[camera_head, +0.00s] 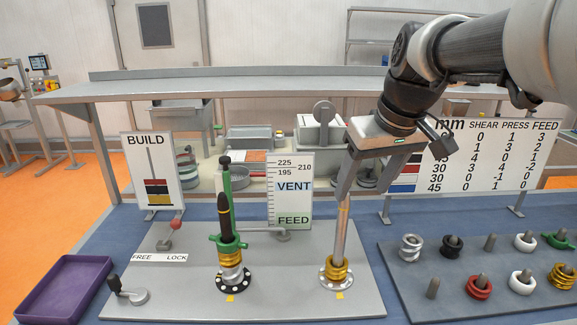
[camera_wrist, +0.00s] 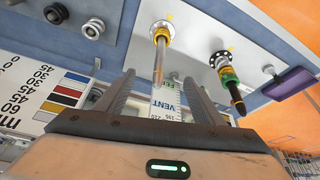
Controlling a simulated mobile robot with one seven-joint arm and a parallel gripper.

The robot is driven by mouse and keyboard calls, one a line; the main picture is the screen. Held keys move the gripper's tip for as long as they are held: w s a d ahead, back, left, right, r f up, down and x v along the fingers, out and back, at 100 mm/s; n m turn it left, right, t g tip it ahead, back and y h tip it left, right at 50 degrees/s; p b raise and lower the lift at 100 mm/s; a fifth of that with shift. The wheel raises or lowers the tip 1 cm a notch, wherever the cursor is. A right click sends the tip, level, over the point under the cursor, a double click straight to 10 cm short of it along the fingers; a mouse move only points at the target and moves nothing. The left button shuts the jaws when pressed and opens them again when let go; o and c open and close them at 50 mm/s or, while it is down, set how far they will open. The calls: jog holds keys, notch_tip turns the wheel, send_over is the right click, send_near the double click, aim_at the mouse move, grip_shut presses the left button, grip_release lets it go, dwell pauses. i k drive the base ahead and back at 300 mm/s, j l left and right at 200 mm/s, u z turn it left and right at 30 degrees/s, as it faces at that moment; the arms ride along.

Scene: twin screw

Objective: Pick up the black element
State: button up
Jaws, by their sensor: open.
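The black element (camera_head: 452,246) is a short dark ring around a grey peg on the dark tray (camera_head: 400,287) at the right. In the wrist view a dark ring at the upper left (camera_wrist: 56,13) appears to be the same element. My gripper (camera_head: 350,190) points down over the right-hand shaft (camera_head: 341,235), left of the tray and apart from the black element. Its fingers are spread and hold nothing. In the wrist view the bare silver shaft (camera_wrist: 159,65) shows beyond the gap between the fingertips (camera_wrist: 157,78). A gold element (camera_head: 336,270) sits at that shaft's base.
White, red, green, gold and silver elements share the tray. A BUILD sign (camera_head: 152,160), a VENT/FEED sign (camera_head: 290,200) and a number chart (camera_head: 490,155) stand behind. A purple bin (camera_head: 65,287) lies left.

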aim_at(450, 251)
jog(key=l, duration=0.85)
jog(key=k+l, duration=0.1)
jog(key=l, duration=0.75)
